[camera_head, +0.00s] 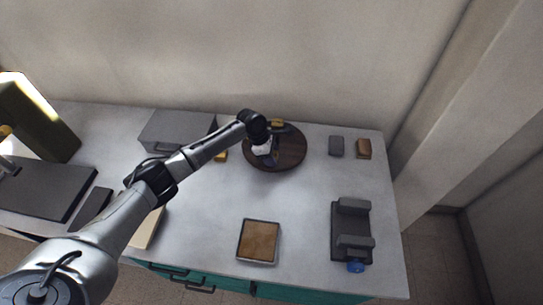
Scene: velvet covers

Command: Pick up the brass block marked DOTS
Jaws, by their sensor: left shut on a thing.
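My left gripper (270,158) is over the round dark wooden disc (296,153) near the back of the table. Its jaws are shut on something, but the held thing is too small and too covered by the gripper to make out. A yellow brass-coloured block (276,122) shows at the back of the disc, just behind the gripper. Another yellow brass-coloured block (221,156) lies left of the disc, partly beside my arm. No DOTS mark can be read on either block. My right gripper is not in view.
A grey box (178,128) stands behind my arm. A square tray with a brown inside (241,258) is at the front. A dark fixture with a blue knob (351,228) is at the right. Grey (336,146) and brown (364,149) blocks sit back right. The table's middle is clear.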

